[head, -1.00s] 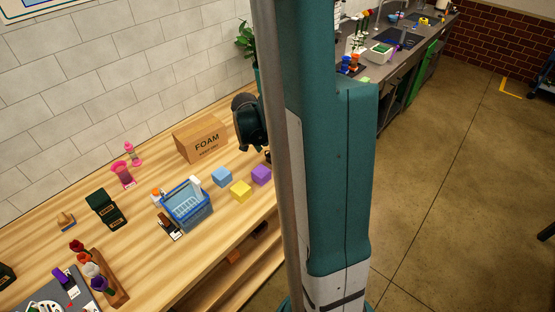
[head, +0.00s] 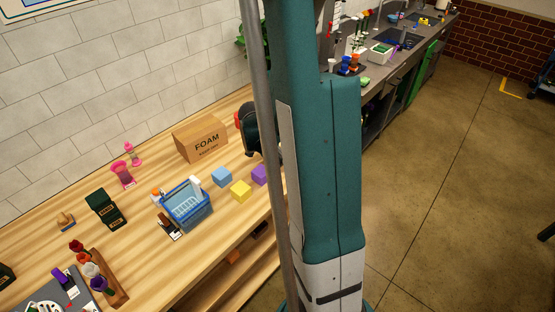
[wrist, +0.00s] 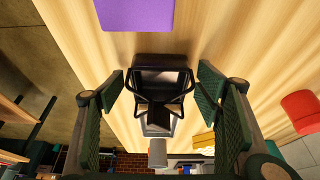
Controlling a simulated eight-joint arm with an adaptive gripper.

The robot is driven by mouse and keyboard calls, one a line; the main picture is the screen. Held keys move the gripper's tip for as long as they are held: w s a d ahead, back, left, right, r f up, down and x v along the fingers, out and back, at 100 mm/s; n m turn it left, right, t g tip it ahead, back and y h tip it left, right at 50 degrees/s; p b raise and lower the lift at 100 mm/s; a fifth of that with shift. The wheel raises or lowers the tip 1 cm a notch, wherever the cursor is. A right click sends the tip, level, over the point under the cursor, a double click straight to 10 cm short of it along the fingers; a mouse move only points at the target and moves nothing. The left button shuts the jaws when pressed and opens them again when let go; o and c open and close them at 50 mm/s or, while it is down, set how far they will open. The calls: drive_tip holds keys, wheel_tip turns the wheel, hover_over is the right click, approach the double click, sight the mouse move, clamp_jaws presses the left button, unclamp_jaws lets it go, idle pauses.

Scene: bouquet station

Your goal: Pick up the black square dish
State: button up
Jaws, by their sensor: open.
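In the wrist view, a black square dish-like thing (wrist: 160,61) is on the wooden table, near the picture's middle. It has a grey inner face and thin dark looped parts on its near side; I cannot tell if these belong to it. My gripper (wrist: 161,88) is open, with one green padded finger on each side of the dark thing and gaps between. Nothing is held. In the head view my column hides the dish and most of the gripper.
A purple block (wrist: 135,13) lies just beyond the dish. A red object (wrist: 302,110) stands to the right. In the head view, yellow (head: 241,191) and blue (head: 222,176) blocks, a blue basket (head: 187,218) and a FOAM box (head: 190,137) occupy the table.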

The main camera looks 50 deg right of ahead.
drive_tip(key=shift+c, duration=0.5)
drive_tip(key=c, duration=1)
drive_tip(key=shift+r, duration=0.2)
drive_tip(key=shift+c, duration=0.2)
wheel_tip(320, 180, up, 10)
drive_tip(key=shift+f+p, duration=0.15)
drive_tip(key=shift+p, duration=0.2)
